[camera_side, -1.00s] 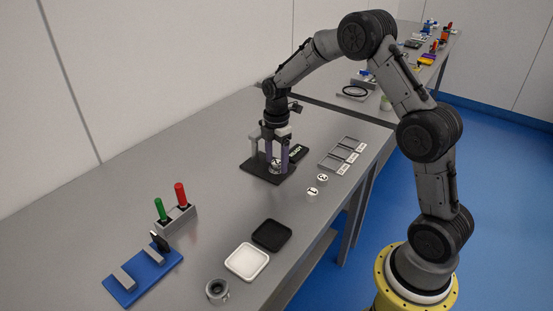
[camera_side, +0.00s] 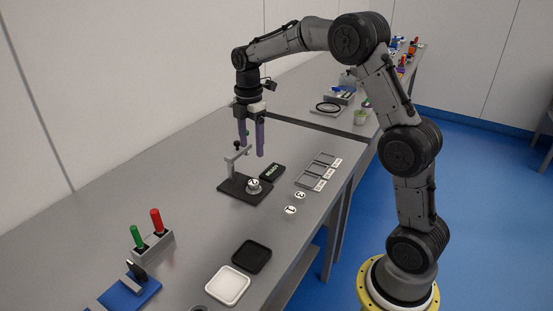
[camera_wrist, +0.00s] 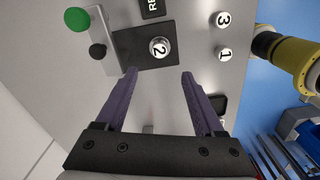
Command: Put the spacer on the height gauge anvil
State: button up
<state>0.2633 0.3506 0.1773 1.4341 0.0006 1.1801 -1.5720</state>
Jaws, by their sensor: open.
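The height gauge has a dark base plate (camera_side: 236,189) with a grey post and arm. In the wrist view its base (camera_wrist: 132,46) and the post with a green knob (camera_wrist: 77,19) show. A round spacer marked 2 (camera_side: 253,186) sits on the gauge's base, number up; it also shows in the wrist view (camera_wrist: 159,47). It hides whatever is directly under it. My gripper (camera_side: 251,151) is open and empty, above the gauge and apart from the spacer. In the wrist view its fingers (camera_wrist: 159,73) stand wide apart, with nothing between them.
Discs marked 3 (camera_side: 300,195) and 1 (camera_side: 290,210) lie right of the gauge. A READY display (camera_side: 272,171) and a compartment tray (camera_side: 316,171) are behind. Black (camera_side: 252,256) and white (camera_side: 228,286) trays and a red-and-green-handled rack (camera_side: 152,244) are nearer. Bare table lies left.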

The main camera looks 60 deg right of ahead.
jog(key=s+a+r+m+t, duration=0.1)
jog(key=s+a+r+m, duration=0.25)
jog(key=s, duration=0.25)
jog(key=s+a+r+m+t, duration=0.2)
jog(key=s+a+r+m, duration=0.15)
jog(key=s+r, duration=0.2)
jog(key=s+a+f+m+t, duration=0.1)
jog(key=s+m, duration=0.3)
jog(key=s, duration=0.4)
jog(key=s+a+f+m+t, duration=0.1)
jog(key=s+a+m, duration=0.3)
jog(key=s, duration=0.4)
jog(key=shift+s+f+t, duration=0.3)
jog(key=shift+f, duration=0.35)
